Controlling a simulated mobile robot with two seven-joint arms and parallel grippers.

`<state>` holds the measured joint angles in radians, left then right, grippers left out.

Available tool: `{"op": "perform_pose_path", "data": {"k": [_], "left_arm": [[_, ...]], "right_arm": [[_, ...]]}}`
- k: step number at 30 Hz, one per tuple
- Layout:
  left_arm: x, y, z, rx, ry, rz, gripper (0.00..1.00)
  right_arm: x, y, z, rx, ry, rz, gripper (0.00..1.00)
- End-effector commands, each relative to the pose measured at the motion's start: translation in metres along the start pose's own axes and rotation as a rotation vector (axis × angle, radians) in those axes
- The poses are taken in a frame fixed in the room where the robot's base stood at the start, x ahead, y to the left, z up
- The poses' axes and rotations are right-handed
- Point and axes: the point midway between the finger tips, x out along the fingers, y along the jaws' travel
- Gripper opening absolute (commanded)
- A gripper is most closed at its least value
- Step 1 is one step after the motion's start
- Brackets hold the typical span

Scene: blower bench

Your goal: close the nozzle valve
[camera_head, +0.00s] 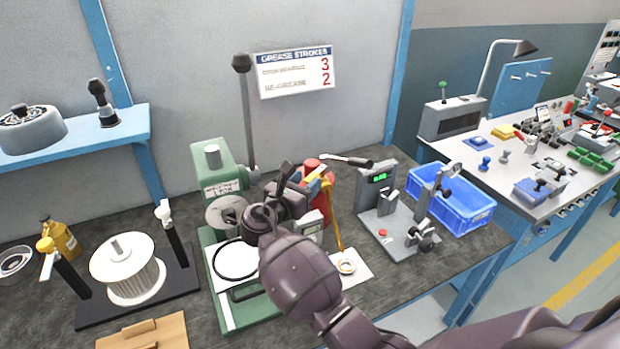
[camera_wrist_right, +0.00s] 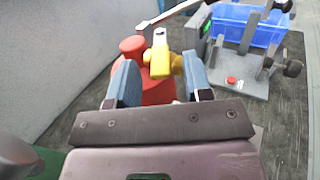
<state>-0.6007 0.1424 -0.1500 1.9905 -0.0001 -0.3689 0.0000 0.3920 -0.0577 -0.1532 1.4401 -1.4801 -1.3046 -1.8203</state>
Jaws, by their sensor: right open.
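A red grease pump (camera_head: 311,168) stands on the dark bench behind my right gripper, and it also shows in the right wrist view (camera_wrist_right: 132,47). A yellow fitting (camera_wrist_right: 160,58), which looks like the nozzle valve, sits in front of the red body. In the head view the yellow part (camera_head: 318,184) is partly hidden by my gripper. My right gripper (camera_head: 300,188) is open, its two blue fingers (camera_wrist_right: 160,80) on either side of the yellow fitting. Contact cannot be told. My left gripper is not in view.
A lever with a black grip (camera_head: 358,162) reaches right from the pump. A green press (camera_head: 212,165) stands close on the left. A grey test fixture (camera_head: 385,232) and a blue crate (camera_head: 466,217) stand on the right. The bench front right is clear.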

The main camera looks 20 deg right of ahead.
Motion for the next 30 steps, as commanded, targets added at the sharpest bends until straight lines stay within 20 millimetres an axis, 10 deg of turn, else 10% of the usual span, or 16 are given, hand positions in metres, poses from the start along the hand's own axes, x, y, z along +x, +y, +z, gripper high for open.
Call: {"op": "perform_pose_path", "data": {"k": [17,22,30], "left_arm": [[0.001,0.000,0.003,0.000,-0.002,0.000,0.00],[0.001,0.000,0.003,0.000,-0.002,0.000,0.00],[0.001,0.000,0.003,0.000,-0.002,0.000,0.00]], "right_arm": [[-0.047,0.000,0.000,0.000,0.000,-0.001,0.46],[-0.047,-0.004,-0.006,-0.010,0.006,-0.004,0.24],[0.018,-0.093,-0.058,-0.166,-0.065,-0.103,0.00]]}}
